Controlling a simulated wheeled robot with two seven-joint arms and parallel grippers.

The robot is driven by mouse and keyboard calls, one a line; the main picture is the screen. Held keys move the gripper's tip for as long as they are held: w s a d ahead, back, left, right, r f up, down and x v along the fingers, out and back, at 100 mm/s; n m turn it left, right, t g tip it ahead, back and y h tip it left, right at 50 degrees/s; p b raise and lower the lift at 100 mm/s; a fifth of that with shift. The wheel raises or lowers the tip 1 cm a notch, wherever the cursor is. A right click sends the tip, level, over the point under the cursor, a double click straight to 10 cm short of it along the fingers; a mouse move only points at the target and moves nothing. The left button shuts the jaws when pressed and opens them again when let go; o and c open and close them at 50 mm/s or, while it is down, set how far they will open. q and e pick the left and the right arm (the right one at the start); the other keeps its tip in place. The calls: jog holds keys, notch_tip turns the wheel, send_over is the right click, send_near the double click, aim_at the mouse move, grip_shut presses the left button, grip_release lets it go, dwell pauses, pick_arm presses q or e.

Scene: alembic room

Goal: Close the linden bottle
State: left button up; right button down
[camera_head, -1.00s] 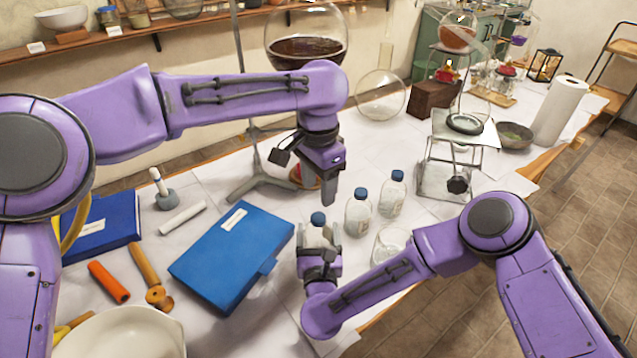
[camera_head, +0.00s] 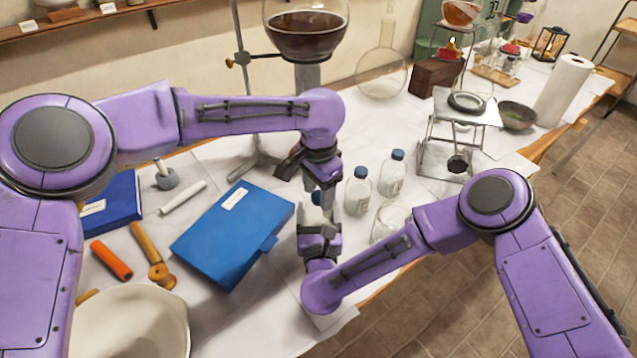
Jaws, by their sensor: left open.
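A small clear bottle with a blue cap (camera_head: 317,198) stands between the two grippers; most of it is hidden. My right gripper (camera_head: 320,222) has its fingers on both sides of the bottle body and appears shut on it. My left gripper (camera_head: 322,192) points down from above, open, with its fingertips at the height of the cap and partly covering it. Two similar blue-capped bottles (camera_head: 357,191) (camera_head: 392,174) stand upright to the right. I cannot read the labels, so I cannot tell which is the linden one.
A blue box (camera_head: 235,235) lies left of the grippers. A glass beaker (camera_head: 389,222) stands close to my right forearm. A stand holds a round flask of dark liquid (camera_head: 305,38) behind. A pale bowl (camera_head: 130,320) is at the front left.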

pick_arm(q)
grip_shut()
jog(key=shift+m, duration=0.7)
jog(key=shift+o, duration=0.7)
grip_release()
notch_tip(320, 180, up, 12)
